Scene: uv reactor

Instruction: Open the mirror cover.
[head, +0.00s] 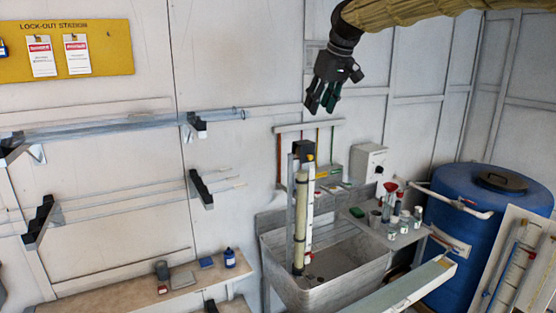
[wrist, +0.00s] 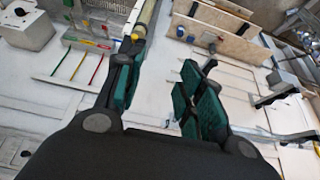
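I cannot clearly make out a mirror cover in either view. A tall upright pale tube (head: 300,222) with a black-and-yellow cap (head: 303,151) stands in a grey metal sink (head: 345,293) in the head view. A pale narrow trough-like piece (head: 425,287) slants across the lower right; I cannot tell if it is the cover. My gripper (head: 322,106) hangs in the air above the tube's top, apart from it. In the wrist view my gripper (wrist: 163,72) has its green-padded fingers spread with nothing between them.
A blue barrel (head: 475,225) stands at the right, beside a leaning board (head: 520,265). A side shelf (head: 390,235) holds bottles. A white wall box (head: 369,163), glass tubes on wall brackets (head: 110,125) and a wooden bench (head: 130,300) are around. Air around my gripper is clear.

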